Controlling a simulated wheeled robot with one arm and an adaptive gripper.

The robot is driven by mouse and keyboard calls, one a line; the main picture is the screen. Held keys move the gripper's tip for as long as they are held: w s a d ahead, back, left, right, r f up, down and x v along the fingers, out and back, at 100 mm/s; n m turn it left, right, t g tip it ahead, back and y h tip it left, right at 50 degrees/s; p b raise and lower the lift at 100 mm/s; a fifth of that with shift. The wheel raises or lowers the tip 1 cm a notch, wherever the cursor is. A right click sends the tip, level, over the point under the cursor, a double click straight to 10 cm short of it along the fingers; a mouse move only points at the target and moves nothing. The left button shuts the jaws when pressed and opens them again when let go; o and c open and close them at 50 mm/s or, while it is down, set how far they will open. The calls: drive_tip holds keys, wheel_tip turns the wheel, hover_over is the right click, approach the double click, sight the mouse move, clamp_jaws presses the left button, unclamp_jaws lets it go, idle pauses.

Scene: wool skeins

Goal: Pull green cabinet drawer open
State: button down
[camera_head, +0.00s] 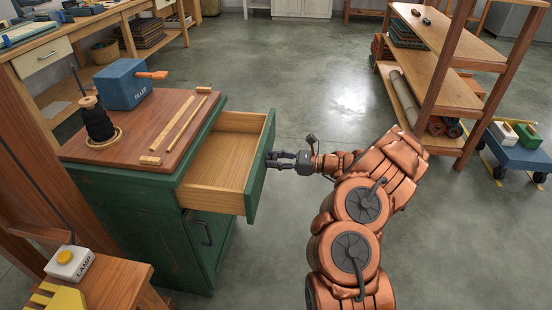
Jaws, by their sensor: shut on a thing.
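The green cabinet (125,210) stands at the left with a brown wooden top. Its upper drawer (222,160) is pulled out to the right, and its bare wooden inside is empty. My gripper (275,160) is at the outer side of the green drawer front (259,172), about midway along it. Its fingers are shut at the drawer's handle, which is hidden behind the front and the fingers. A lower door with a dark handle (207,232) is closed below the drawer.
On the cabinet top are a blue box (122,84), a black spool (97,122) and wooden strips (171,122). A stool with a lamp switch (70,262) stands front left. A wooden shelf (445,75) and blue cart (517,155) stand right. Floor between is clear.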

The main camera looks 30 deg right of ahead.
drive_tip(key=c, duration=0.7)
unclamp_jaws()
drive_tip(key=shift+d, duration=0.1)
drive_tip(key=v, duration=1.2)
